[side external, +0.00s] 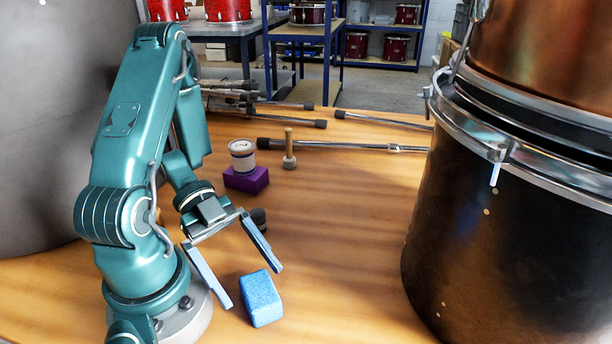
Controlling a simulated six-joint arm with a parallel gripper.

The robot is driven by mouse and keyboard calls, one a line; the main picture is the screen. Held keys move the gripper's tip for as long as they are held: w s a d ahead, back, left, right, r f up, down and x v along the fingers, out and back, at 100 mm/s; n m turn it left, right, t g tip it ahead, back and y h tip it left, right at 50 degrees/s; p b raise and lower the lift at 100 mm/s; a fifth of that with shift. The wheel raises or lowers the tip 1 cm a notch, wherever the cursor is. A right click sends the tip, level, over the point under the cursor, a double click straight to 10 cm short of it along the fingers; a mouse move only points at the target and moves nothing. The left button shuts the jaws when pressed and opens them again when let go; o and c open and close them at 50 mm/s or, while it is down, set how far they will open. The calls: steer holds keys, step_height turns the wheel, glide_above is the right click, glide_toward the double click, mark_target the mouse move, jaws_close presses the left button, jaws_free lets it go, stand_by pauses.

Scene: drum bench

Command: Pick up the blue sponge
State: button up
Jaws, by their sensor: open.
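The blue sponge (261,298) is a small speckled block. It lies on the wooden bench near the front, right of my arm's base. My gripper (252,288) is open, with its two long blue fingers spread and pointing down toward the sponge. In the picture the left fingertip is beside the sponge's left edge and the right fingertip is just above its upper right corner. The fingers hold nothing. I cannot tell how high the fingertips are above the bench, or whether they touch the sponge.
A purple block (246,180) with a white roll (242,156) on it stands behind my gripper, next to a wooden-handled mallet (289,150). A dark round object (258,216) sits partly behind my gripper. Metal rods (340,145) lie farther back. A large drum (500,220) stands right; the bench between is clear.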

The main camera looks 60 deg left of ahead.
mark_target(274, 315)
steer(key=shift+x, duration=3.2)
steer(key=c, duration=1.5)
